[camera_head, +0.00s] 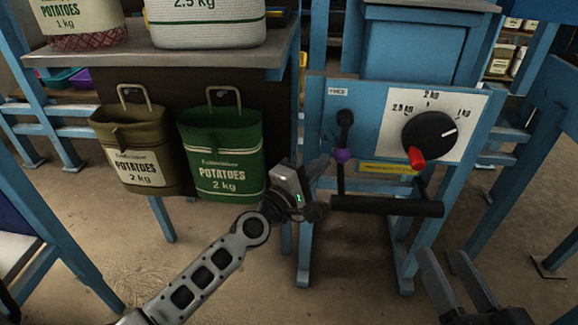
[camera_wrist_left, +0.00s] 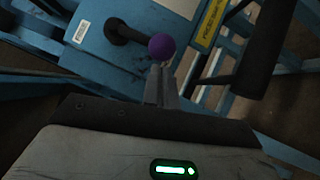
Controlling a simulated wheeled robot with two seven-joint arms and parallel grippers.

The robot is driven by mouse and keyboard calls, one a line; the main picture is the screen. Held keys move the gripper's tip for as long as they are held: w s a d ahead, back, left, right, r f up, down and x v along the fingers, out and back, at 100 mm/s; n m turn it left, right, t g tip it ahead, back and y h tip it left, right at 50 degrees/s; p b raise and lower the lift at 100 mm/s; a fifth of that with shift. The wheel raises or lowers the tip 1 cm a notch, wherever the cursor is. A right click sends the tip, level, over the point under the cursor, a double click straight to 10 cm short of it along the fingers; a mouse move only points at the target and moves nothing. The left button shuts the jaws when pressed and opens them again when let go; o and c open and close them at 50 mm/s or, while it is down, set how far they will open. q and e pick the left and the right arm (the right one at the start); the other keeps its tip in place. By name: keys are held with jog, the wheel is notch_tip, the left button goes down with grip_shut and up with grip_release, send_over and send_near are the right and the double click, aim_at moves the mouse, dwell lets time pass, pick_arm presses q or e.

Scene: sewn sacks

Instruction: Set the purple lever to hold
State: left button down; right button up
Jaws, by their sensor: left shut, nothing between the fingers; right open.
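The purple lever (camera_head: 342,155) is a black arm with a purple ball on the left part of the blue machine front; its ball end hangs downward. In the left wrist view the purple ball (camera_wrist_left: 162,46) is just beyond my fingertips, its black arm running left. My left gripper (camera_head: 326,162) is shut and empty, its tips beside the ball's left side; it also shows in the wrist view (camera_wrist_left: 161,68). I cannot tell whether the tips touch the ball. A small white label (camera_head: 336,91) is above the lever, too small to read. My right gripper (camera_head: 448,254) is open and empty at lower right.
A black dial with a red tip (camera_head: 429,135) sits on a white plate right of the lever. A black horizontal bar (camera_head: 388,206) sticks out below. Brown (camera_head: 130,135) and green (camera_head: 215,135) potato sacks hang at left. Blue frame legs stand around; the floor between is open.

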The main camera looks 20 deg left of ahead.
pick_arm(q)
jog(key=shift+d+f, duration=0.1)
jog(key=shift+d, duration=0.25)
pick_arm(e)
jog(key=shift+w+d+r+n+t, duration=0.15)
jog(key=shift+w+r+n+t, duration=0.1)
jog(key=shift+r+n+t, duration=0.25)
jog(key=shift+r, duration=0.1)
pick_arm(q)
jog(key=w+a+f+b+v, duration=0.1)
jog(key=b+v, duration=0.3)
jog(key=v, duration=0.8)
jog(key=shift+s+a+f+b, duration=0.3)
jog(key=shift+s+a+b, duration=0.05)
jog(key=shift+a, duration=0.45)
pick_arm(e)
notch_tip(320, 180, up, 8)
jog(key=s+n+t+y, duration=0.1)
jog(key=n+t+y, duration=0.1)
jog(key=n+y, duration=0.5)
jog(key=shift+s+a+f+n, duration=0.2)
jog(key=shift+a+n, duration=0.05)
jog(key=shift+n, duration=0.55)
